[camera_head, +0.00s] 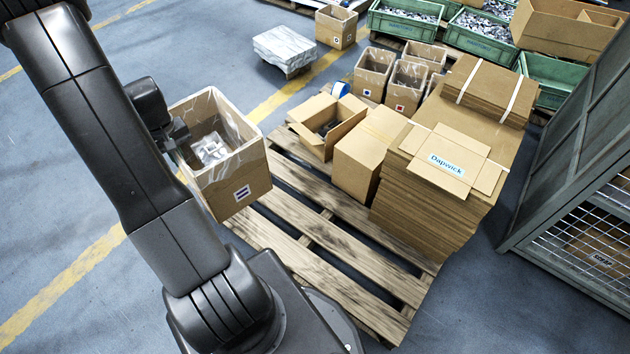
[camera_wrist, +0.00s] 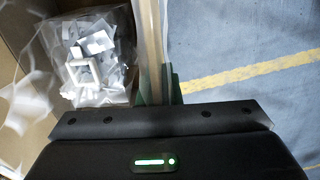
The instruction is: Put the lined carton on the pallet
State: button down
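The lined carton (camera_head: 232,180), an open brown box with a clear plastic liner and a striped label, is at the near left edge of the pallet in the head view. Bagged light-coloured parts lie inside it; its inside also shows in the wrist view (camera_wrist: 25,60). My gripper (camera_head: 178,138) is at the carton's left rear wall and appears shut on that wall, which runs upward from the gripper in the wrist view. The wooden pallet (camera_head: 310,228) has bare slats at its front and left. The carton's underside is hidden, so its exact height is unclear.
A mesh cage (camera_head: 585,220) stands right. A wrapped stack (camera_head: 285,48) and green bins (camera_head: 405,22) are behind. Floor at left is clear.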

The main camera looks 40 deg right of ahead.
jog(key=shift+n, duration=0.6)
jog(key=s+d+f+b, duration=0.1)
jog(key=d+f+b, duration=0.2)
jog(key=f, duration=0.3)
jog(key=s+d+f+b, duration=0.2)
jog(key=d+f+b, duration=0.1)
jog(key=f+b, duration=0.2)
jog(key=s+d+f+b, duration=0.2)
jog(key=d+f+b, duration=0.1)
jog(key=f, duration=0.4)
jog(key=shift+s+b, duration=0.1)
jog(key=shift+b, duration=0.6)
jog(key=s+d+f+b, duration=0.3)
jog(key=f+b, duration=0.3)
jog(key=f, duration=0.2)
jog(key=s+d+f+n+b, duration=0.1)
jog(key=s+d+f+b, duration=0.3)
jog(key=f+b, duration=0.2)
jog(key=shift+s+f, duration=0.15)
jog(key=shift+f, duration=0.9)
notch_tip(320, 180, down, 10)
jog(key=b, duration=0.4)
jog(key=shift+a+f, duration=0.1)
jog(key=c, duration=1.6)
grip_release()
